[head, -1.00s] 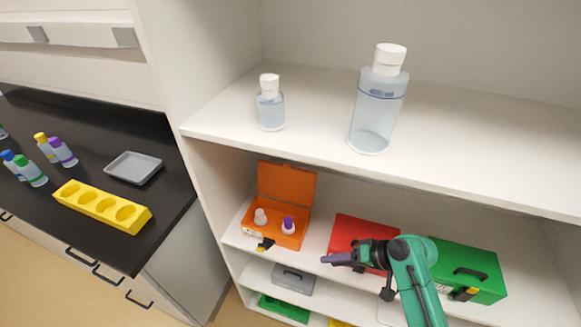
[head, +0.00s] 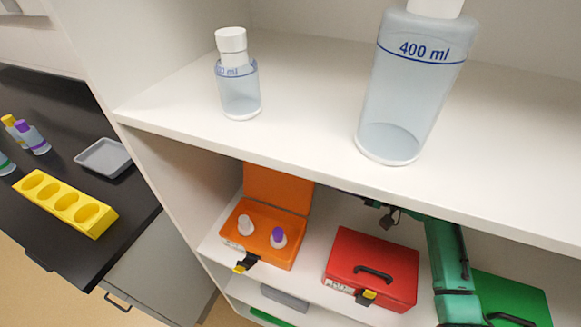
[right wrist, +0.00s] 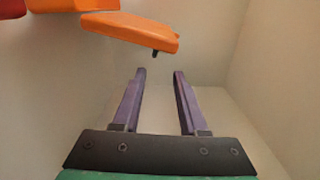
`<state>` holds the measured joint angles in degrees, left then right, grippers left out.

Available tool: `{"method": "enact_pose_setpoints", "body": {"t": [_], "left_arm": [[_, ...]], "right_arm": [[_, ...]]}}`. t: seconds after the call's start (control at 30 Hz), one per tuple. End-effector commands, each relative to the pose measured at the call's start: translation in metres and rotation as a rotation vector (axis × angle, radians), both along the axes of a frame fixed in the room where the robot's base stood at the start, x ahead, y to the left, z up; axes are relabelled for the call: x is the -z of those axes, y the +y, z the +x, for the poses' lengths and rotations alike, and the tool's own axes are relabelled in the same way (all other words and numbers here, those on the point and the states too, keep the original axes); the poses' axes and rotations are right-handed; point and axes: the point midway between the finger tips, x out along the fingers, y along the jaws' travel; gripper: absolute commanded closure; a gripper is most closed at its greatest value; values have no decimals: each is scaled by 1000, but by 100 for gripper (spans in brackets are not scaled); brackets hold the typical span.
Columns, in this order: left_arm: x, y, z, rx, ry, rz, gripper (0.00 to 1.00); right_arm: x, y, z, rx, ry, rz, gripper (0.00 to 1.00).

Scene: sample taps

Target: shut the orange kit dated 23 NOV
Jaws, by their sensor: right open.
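The orange kit (head: 277,256) stands on the middle shelf in the head view, its lid (head: 277,188) raised at the back. A white-capped bottle (head: 245,225) and a purple-capped bottle (head: 278,238) stand in it. A black and yellow latch (head: 246,262) hangs at its front; the label beside it is too small to read. My right gripper (right wrist: 159,73) is open and empty in the right wrist view, apart from the orange lid (right wrist: 130,31) above it in the picture. In the head view the upper shelf mostly hides this gripper. My left gripper is not in view.
A shut red kit (head: 373,262) stands right of the orange one, and a green kit (head: 515,300) is farther right. The upper shelf (head: 300,150) overhangs them, bearing a small bottle (head: 240,95) and a large one (head: 412,90). A grey case (head: 285,298) lies below.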

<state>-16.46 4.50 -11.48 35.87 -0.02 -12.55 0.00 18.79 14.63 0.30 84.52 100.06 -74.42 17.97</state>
Motion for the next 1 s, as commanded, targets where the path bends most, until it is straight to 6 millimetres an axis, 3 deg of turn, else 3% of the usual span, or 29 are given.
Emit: {"method": "enact_pose_setpoints", "body": {"t": [0.07, 0.23, 0.7, 0.83, 1.0], "left_arm": [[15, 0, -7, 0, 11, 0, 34], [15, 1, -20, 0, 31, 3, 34], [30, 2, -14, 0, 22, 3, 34], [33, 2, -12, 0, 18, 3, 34], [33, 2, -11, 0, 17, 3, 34]], "right_arm": [[14, 0, 0, 0, 0, 1, 58], [12, 10, 3, -1, -1, 2, 58], [15, 119, 38, -2, -2, 0, 58], [14, 135, 44, 0, -2, -1, 58], [13, 139, 45, 1, -2, -2, 58]]}}
